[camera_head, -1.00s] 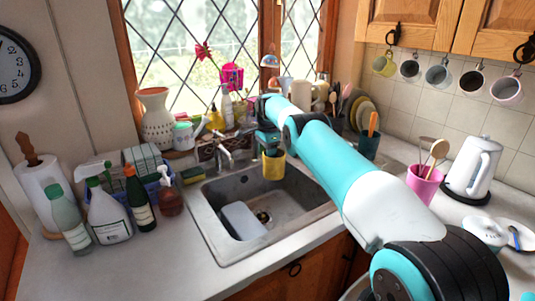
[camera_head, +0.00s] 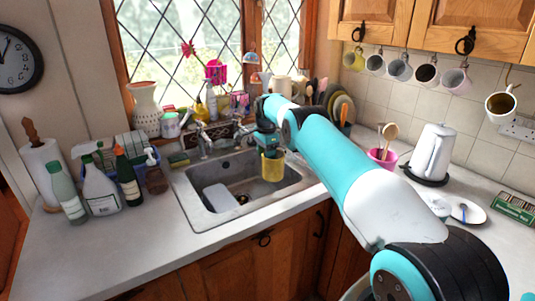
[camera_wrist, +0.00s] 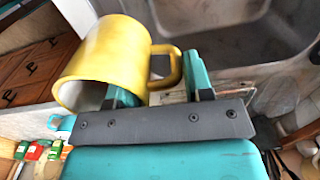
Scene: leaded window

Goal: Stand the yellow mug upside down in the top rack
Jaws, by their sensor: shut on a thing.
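The yellow mug (camera_head: 271,166) hangs below my gripper (camera_head: 267,145) over the sink. In the wrist view the mug (camera_wrist: 105,58) fills the upper left, tilted, with its handle towards the right. My gripper (camera_wrist: 165,88) is shut on it, with the handle between the two teal fingers. The exact contact is partly hidden. A rack with plates (camera_head: 132,143) stands behind the bottles at left; I cannot make out a tiered top rack.
The steel sink (camera_head: 240,205) holds a white block-like item. Bottles (camera_head: 100,187) crowd the left counter. A yellowish mug (camera_head: 356,58) and several others hang at upper right. A white kettle (camera_head: 432,152) and pink pot (camera_head: 383,158) stand at right. The front left counter is clear.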

